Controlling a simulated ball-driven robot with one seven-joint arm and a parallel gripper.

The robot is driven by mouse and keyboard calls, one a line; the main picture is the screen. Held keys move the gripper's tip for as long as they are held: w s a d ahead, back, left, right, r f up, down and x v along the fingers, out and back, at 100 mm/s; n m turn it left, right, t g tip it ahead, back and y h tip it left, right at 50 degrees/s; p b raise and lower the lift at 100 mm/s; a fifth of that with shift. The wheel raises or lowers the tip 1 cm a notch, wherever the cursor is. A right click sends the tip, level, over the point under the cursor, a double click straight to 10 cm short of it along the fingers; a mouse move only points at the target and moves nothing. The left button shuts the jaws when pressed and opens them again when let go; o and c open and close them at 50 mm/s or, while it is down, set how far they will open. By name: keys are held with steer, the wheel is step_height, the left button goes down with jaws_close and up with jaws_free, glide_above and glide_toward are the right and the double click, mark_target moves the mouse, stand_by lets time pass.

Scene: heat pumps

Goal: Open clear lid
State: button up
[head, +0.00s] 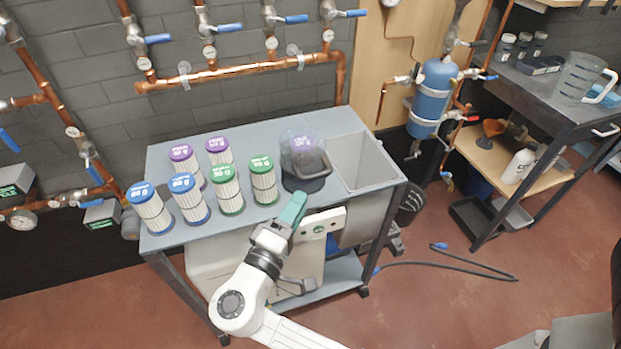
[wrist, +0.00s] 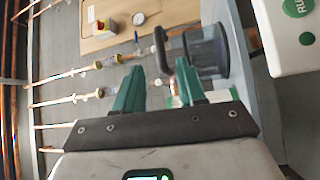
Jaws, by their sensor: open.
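The clear lid (head: 301,143) is a see-through cylinder cover with a dark handle, on a dark round base at the middle right of the grey workbench (head: 225,240). The lid looks closed over the base. My gripper (head: 295,203), with teal fingers, is at the bench's front edge, just in front of and below the lid. In the wrist view my gripper (wrist: 158,82) is open with nothing between its fingers. The black handle (wrist: 161,48) stands just beyond the fingertips, apart from them. The dark base (wrist: 205,50) is beside it.
Several filters with blue, green and purple tops, including a near green one (head: 263,180), stand left of the lid. A grey sink basin (head: 352,165) is to its right. A white control box (head: 318,222) is on the bench front. Copper pipes (head: 240,70) run along the wall behind.

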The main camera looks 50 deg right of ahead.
mark_target(317, 173)
steer(key=p+x, duration=0.1)
steer(key=x, duration=0.8)
steer(key=shift+s+d, duration=0.1)
steer(key=shift+d, duration=0.15)
steer(key=shift+c, duration=0.5)
jaws_close()
